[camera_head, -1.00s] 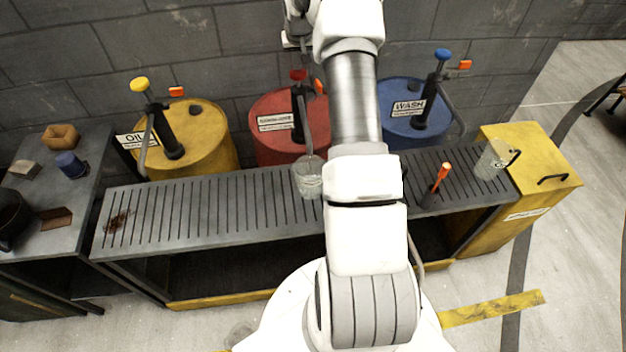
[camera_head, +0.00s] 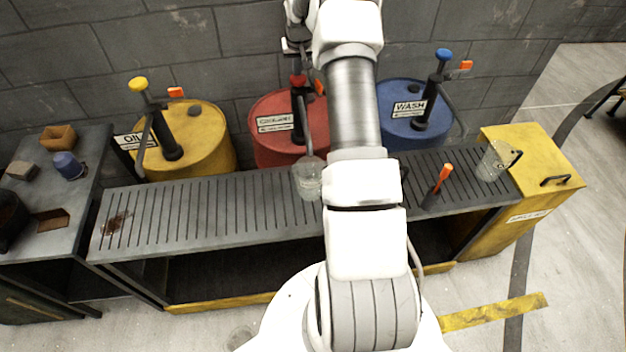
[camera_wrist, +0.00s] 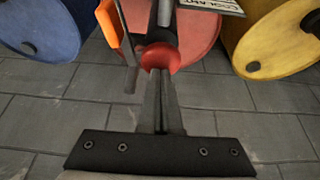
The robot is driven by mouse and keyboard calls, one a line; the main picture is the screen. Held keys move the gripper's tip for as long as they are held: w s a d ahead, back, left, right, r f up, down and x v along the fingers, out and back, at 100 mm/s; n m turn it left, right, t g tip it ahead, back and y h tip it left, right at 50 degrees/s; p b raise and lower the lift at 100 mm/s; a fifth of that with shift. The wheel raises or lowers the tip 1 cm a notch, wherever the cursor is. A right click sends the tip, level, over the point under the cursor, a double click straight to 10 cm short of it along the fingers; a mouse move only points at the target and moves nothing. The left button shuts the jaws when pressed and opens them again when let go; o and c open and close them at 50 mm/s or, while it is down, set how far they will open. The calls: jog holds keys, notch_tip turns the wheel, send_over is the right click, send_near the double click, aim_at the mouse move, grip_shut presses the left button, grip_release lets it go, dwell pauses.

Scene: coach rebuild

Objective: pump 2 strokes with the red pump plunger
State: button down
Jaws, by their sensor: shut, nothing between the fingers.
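The red pump plunger (camera_head: 298,80) tops the dark pump on the red coolant drum (camera_head: 268,119). In the wrist view its round red knob (camera_wrist: 160,57) lies straight ahead of my fingertips. My gripper (camera_wrist: 158,76) is shut and empty, its fingers overlapping the knob in the picture. They appear to be at or touching the knob's top; exact contact is hard to tell. In the head view my gripper (camera_head: 297,62) is small and partly hidden, just above the plunger. A clear glass jug (camera_head: 308,182) stands on the slotted bench below the coolant spout.
The oil drum (camera_head: 196,143) with a yellow plunger stands left; the wash drum (camera_head: 398,128) with a blue plunger stands right. An orange tag (camera_wrist: 108,22) is close beside the red pump. Another jug (camera_head: 494,162) and an orange-handled tool (camera_head: 440,182) stand right on the slotted bench (camera_head: 220,215).

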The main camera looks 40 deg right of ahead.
jog(key=shift+s+a+f, duration=0.1)
jog(key=shift+s+f, duration=0.05)
jog(key=shift+f, duration=0.4)
jog(key=shift+r, duration=0.1)
jog(key=shift+r+p, duration=1.55)
jog(key=shift+r, duration=2.05)
jog(key=shift+f, duration=0.15)
jog(key=shift+f+b, duration=2.35)
jog(key=shift+f, duration=1.2)
jog(key=shift+r, duration=0.1)
jog(key=shift+r+p, duration=1.65)
jog(key=shift+r, duration=1.95)
